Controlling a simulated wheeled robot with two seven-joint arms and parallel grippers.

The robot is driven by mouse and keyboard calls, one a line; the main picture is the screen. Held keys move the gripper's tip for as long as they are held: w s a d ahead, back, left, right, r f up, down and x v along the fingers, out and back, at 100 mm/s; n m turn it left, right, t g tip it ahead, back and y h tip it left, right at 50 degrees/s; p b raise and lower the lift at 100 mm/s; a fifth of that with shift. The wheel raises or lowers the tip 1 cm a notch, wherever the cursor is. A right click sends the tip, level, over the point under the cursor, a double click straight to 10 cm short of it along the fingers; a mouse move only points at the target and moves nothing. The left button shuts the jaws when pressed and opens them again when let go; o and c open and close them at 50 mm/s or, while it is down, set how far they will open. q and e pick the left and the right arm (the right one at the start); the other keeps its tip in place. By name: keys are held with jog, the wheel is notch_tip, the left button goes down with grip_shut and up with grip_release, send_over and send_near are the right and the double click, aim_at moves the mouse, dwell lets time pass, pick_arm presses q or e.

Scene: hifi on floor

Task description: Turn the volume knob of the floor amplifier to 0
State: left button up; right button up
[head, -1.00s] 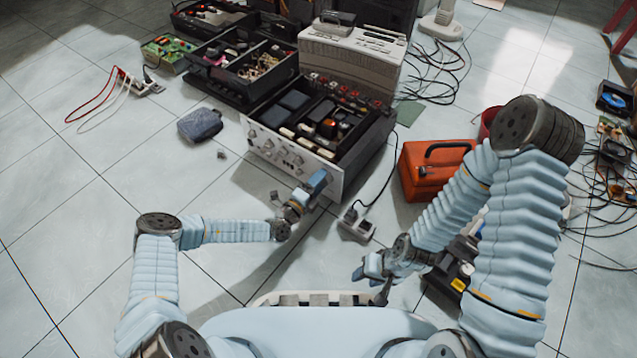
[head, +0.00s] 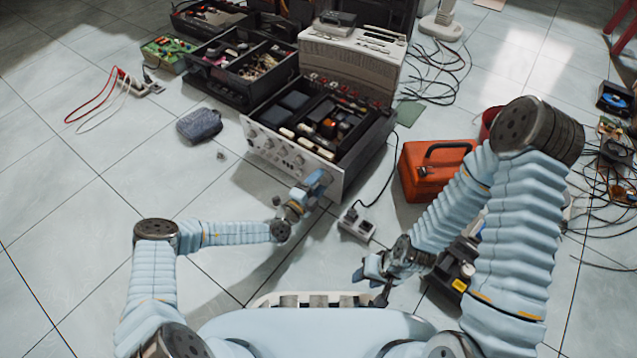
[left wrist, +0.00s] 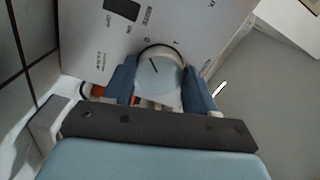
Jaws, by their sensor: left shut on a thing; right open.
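The floor amplifier (head: 285,150) is a silver-fronted box with an open top and several knobs on its front panel. In the left wrist view, its round silver volume knob (left wrist: 158,78) sits between the blue fingers of my left gripper (left wrist: 160,88), which is shut on it. The knob's dark pointer line leans up and to the left, toward a small printed mark. In the head view my left gripper (head: 318,182) is at the panel's lower right end and hides the knob. My right gripper (head: 370,270) is open and empty, low near my body.
A power strip (head: 357,225) with a black cable lies right of my left gripper. An orange toolbox (head: 436,170) stands to the right. A dark pouch (head: 199,124) lies left of the amplifier. Trays and devices stand behind it. The floor at left is mostly clear.

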pick_arm(q)
jog(key=o, duration=1.1)
jog(key=shift+c, duration=0.2)
jog(key=p+v, duration=0.3)
jog(key=v, duration=1.1)
